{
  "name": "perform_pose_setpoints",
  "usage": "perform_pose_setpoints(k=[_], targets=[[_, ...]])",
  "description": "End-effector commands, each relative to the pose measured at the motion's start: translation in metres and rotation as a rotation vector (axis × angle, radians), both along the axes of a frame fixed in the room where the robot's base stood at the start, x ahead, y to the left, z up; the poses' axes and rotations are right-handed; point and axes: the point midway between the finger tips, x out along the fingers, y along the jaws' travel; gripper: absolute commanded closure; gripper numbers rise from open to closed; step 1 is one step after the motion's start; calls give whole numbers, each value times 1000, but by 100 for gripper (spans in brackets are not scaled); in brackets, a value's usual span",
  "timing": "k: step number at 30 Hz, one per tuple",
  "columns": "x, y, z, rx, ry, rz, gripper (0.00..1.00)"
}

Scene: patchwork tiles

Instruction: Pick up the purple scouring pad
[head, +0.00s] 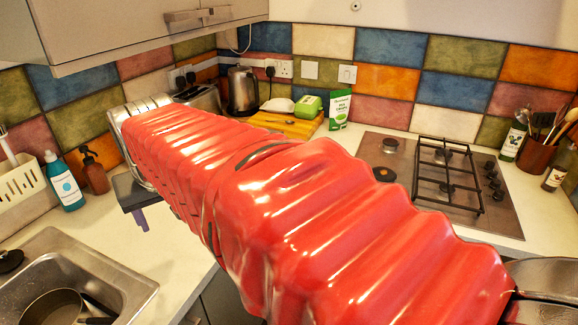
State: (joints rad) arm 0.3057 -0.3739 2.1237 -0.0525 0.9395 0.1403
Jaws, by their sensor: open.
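My gripper (140,215) is partly in view at the far end of my red-sleeved arm, left of centre. It hangs above the counter between the sink and the back wall, and it is open. A small bluish-purple piece shows at its lower end; I cannot tell whether this is a finger or part of the purple scouring pad. No other purple pad can be made out. My arm hides much of the counter in the middle.
A sink (140,283) with a pan (50,306) is at lower left. A blue bottle (64,184) and brown dispenser (94,173) stand left of my gripper. A kettle (242,90), cutting board (284,121) and hob (465,190) lie beyond my arm. Pale counter before the gripper is clear.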

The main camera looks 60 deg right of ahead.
Motion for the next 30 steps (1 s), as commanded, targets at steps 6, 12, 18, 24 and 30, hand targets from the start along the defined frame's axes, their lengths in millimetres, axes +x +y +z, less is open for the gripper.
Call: perform_pose_setpoints(k=[6, 12, 18, 24, 30], targets=[[31, -80, 9, 9, 15, -184, 39], [46, -161, 10, 16, 24, -348, 39], [48, -246, 2, 25, 33, -514, 39], [34, -335, -13, 32, 38, -678, 39], [3, -422, -36, 39, 45, -843, 39]])
